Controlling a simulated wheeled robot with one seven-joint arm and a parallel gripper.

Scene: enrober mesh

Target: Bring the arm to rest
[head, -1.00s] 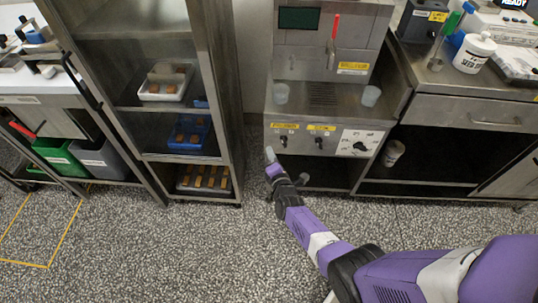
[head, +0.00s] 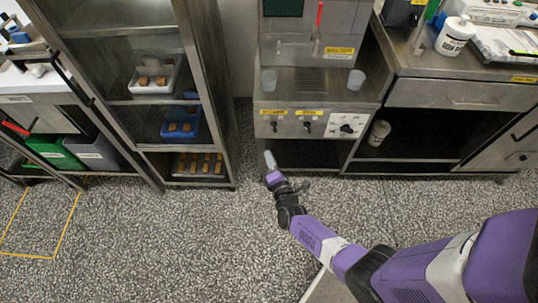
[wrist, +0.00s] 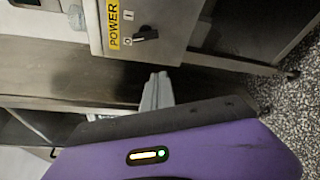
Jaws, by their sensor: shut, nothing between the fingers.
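My gripper (head: 270,160) is at the end of my purple arm, in front of the steel machine (head: 300,95) and below its front knob panel. In the wrist view my gripper (wrist: 157,90) is shut, its pale fingers together with nothing between them. A panel with a yellow POWER label and a black knob (wrist: 145,34) is beyond the fingertips in that view. The fingers look apart from the panel.
A steel rack (head: 160,102) with trays of brown bars stands left of the machine. A steel counter (head: 470,68) with a white tub (head: 454,36) stands on the right. Green and grey bins (head: 95,152) sit far left. The speckled floor (head: 150,240) is clear.

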